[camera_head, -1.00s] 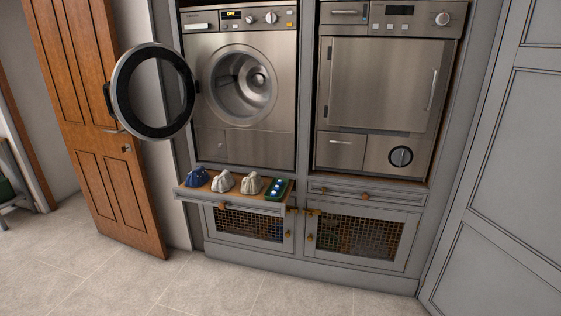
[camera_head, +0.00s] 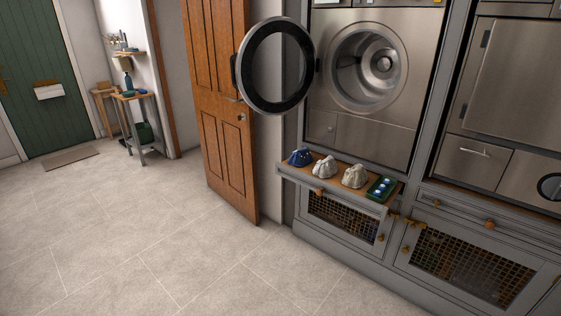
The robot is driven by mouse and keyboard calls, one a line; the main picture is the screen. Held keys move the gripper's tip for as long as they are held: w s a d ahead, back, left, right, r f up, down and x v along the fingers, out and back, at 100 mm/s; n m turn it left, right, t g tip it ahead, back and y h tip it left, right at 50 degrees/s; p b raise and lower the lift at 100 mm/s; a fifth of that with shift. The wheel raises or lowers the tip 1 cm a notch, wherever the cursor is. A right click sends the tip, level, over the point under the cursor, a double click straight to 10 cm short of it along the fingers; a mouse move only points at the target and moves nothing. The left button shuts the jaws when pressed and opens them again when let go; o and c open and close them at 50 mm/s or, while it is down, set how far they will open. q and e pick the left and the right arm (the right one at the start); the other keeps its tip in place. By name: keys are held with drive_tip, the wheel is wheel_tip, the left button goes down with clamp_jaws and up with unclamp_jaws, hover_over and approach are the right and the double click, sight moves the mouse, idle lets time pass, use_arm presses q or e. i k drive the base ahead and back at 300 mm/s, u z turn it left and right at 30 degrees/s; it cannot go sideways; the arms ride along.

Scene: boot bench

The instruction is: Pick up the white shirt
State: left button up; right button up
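Two whitish crumpled cloth items sit side by side on the open pull-out drawer (camera_head: 280,172) under the washing machine. The left whitish item (camera_head: 324,171) and the right whitish item (camera_head: 355,176) are bunched up; I cannot tell which is the white shirt, or whether either is a shirt. A blue item (camera_head: 300,157) lies to their left and a green tray with small pale pieces (camera_head: 381,189) to their right. Neither of my grippers is in view.
The washing machine's round door (camera_head: 275,66) stands open to the left. A wooden door (camera_head: 220,120) is ajar beside it. A small table (camera_head: 140,120) stands farther left near a green door (camera_head: 45,75). The tiled floor (camera_head: 130,240) in front is clear.

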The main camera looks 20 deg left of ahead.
sight(326, 164)
drive_tip(key=u, duration=0.35)
drive_tip(key=i, duration=1)
drive_tip(key=z, duration=0.55)
drive_tip(key=k, duration=0.65)
drive_tip(key=z, duration=0.85)
drive_tip(key=i, duration=1.35)
drive_tip(key=u, duration=0.5)
